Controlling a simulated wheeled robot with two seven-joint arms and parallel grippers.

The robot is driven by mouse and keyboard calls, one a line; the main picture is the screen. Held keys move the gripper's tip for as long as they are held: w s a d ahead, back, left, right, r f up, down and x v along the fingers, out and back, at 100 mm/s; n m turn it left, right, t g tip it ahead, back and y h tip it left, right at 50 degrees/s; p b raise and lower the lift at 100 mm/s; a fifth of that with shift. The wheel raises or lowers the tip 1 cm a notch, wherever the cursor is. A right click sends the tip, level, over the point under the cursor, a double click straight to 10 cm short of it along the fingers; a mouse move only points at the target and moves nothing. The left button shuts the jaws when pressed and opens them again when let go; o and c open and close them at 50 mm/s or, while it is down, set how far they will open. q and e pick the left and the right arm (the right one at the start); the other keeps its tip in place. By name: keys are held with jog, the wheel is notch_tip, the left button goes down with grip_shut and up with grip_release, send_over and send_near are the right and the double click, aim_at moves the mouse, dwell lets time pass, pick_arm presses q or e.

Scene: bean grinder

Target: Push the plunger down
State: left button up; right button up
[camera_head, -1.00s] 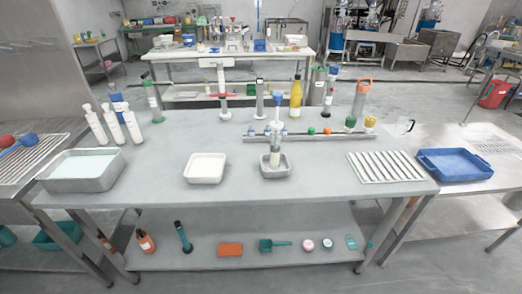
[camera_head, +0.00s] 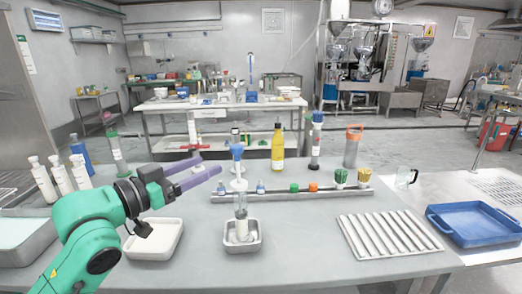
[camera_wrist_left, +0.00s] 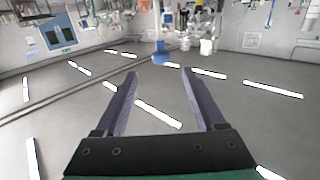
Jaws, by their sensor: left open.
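The plunger has a blue top (camera_head: 237,152) and a white flange (camera_head: 238,185). It stands upright in a clear tube over a small steel tray (camera_head: 228,247) near the middle of the table. My left gripper (camera_head: 209,164) has two purple fingers spread apart, with nothing between them. In the head view its fingertips are left of the blue top, at a similar picture height and apart from it. In the left wrist view the open fingers (camera_wrist_left: 160,73) point toward a blue thing (camera_wrist_left: 160,59), which looks like the plunger's top. My right gripper is not in view.
A grey rail (camera_head: 325,194) with small coloured parts runs behind the plunger. A white tray (camera_head: 150,251) lies left, a ridged tray (camera_head: 390,234) and blue tray (camera_head: 470,224) lie right. A yellow bottle (camera_head: 278,148) and tall cylinders stand behind.

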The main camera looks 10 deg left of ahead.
aim_at(232, 150)
pick_arm(q)
jog(key=p+x, duration=0.2)
jog(key=x, duration=0.1)
jog(key=r+p+x, duration=0.1)
jog(key=x, duration=0.2)
jog(key=shift+r+p, duration=0.15)
jog(key=shift+p, duration=0.2)
jog(key=x, duration=0.2)
jog(key=p+x, duration=0.1)
jog(key=x, duration=0.1)
jog(key=shift+f, duration=0.25)
jog(key=shift+w, duration=0.35)
jog(key=shift+w+d, duration=0.1)
jog(key=shift+d, duration=0.05)
jog(key=shift+w+f, duration=0.1)
jog(key=shift+c, duration=1.3)
grip_shut()
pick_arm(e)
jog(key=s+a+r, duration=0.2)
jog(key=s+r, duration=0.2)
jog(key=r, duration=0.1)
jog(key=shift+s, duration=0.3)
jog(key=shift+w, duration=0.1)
